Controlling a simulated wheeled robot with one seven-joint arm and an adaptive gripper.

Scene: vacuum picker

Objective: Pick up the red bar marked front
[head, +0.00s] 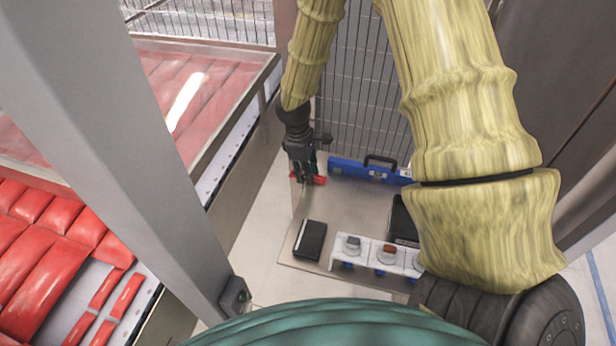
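My gripper (305,176) is at the end of my arm, pointing down over the back left of a beige board. A small red object (319,180) shows right at its fingertips, partly hidden by the fingers. It looks like the end of a red bar, but no "front" mark can be read. I cannot tell whether the fingers are closed on it, or whether it touches the board.
A blue case (345,170) with a dark handle stands right of the gripper. A black box (310,240) and a white rack (370,250) with several knobs sit nearer. Red padded panels (50,240) lie left, beyond a grey post (100,130). Wire fence (365,100) stands behind.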

